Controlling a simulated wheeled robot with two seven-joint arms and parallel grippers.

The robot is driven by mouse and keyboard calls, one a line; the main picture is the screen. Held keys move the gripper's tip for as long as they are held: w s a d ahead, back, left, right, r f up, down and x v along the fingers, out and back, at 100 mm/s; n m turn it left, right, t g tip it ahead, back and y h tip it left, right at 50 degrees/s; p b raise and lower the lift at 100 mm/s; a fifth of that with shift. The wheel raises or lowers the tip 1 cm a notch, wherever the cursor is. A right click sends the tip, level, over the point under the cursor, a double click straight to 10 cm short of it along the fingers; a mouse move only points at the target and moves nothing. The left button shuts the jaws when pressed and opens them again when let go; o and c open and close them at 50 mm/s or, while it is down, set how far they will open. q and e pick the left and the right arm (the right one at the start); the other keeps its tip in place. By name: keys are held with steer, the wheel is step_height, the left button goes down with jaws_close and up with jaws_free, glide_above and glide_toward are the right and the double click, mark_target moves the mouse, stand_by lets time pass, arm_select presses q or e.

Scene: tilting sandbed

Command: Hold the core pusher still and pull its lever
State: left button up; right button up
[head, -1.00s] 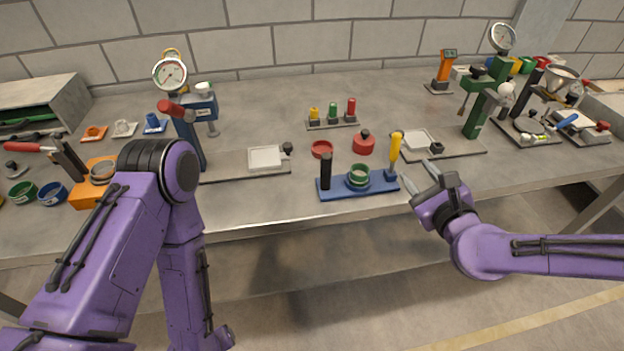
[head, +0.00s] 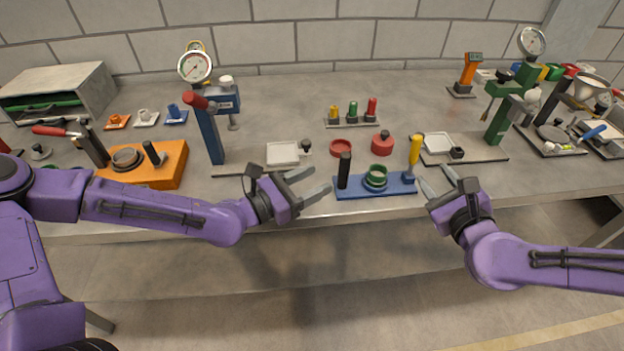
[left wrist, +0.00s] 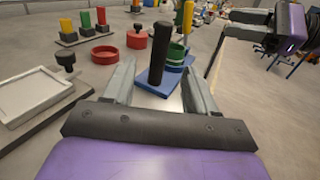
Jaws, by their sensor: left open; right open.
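The core pusher appears to be the blue-based device (head: 353,190) near the table's front edge. It has an upright black post (head: 344,170) at its left end, a green ring (head: 375,178) in the middle and an upright yellow-handled lever (head: 414,151) at its right end. My left gripper (head: 319,179) is open and empty, left of the black post and pointing at it. In the left wrist view the black post (left wrist: 161,46) stands ahead, between the lines of the fingers. My right gripper (head: 434,175) is open, just right of the yellow lever; I see no contact.
A plate with a white tray (head: 283,154) lies behind my left gripper. A red ring (head: 341,148) and a red knobbed piece (head: 382,143) lie behind the device. A green gauge stand (head: 500,115) rises at the right, a blue one (head: 208,130) at the left.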

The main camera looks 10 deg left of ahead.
mark_target(418, 150)
arm_select(q)
steer(key=x, duration=1)
steer(key=shift+w+d, duration=0.2)
steer(key=shift+d, duration=0.05)
jaws_close()
arm_select(e)
steer(key=shift+d, duration=0.25)
steer(key=shift+o, duration=0.6)
steer(key=shift+f, duration=0.2)
arm_select(q)
steer(key=shift+a, duration=0.1)
arm_select(e)
steer(key=w+a+m+y, duration=0.1)
steer(key=w, duration=0.3)
steer(key=w+a+m+y, duration=0.1)
steer(key=w+a+m, duration=0.1)
steer(key=w, duration=0.2)
steer(key=w+a+f+m+y, duration=0.1)
steer(key=w+a, duration=0.1)
steer(key=w, duration=0.3)
steer(key=shift+y, duration=0.4)
steer(key=shift+s, duration=0.1)
jaws_close()
